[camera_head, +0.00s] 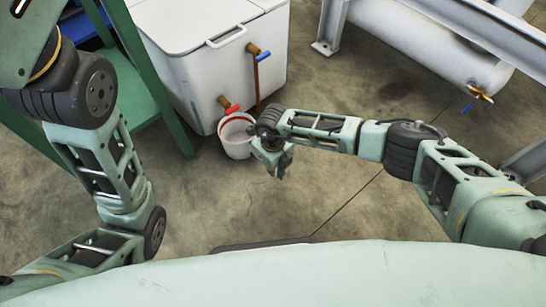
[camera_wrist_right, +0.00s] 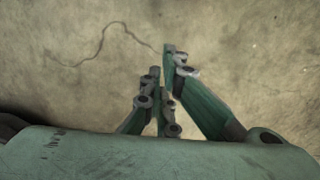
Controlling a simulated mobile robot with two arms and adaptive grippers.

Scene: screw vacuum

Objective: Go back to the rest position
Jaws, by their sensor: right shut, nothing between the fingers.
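My right gripper (camera_head: 281,172) hangs over the bare floor in the middle of the head view, just right of a white bucket. Its fingers are shut and empty, pointing down. In the right wrist view the closed fingers (camera_wrist_right: 165,70) show against the floor, with nothing between them. My right arm reaches in from the right edge, bent at its elbow. My left arm is folded along the left side of the head view; its gripper is not visible.
The white bucket (camera_head: 237,148) stands on the floor by a white tank (camera_head: 205,85) with red-handled and blue-handled valves. A green shelf frame (camera_head: 150,95) stands at the left. A white pipe (camera_head: 440,45) on metal supports lies at the upper right. The concrete floor (camera_head: 330,190) between is clear.

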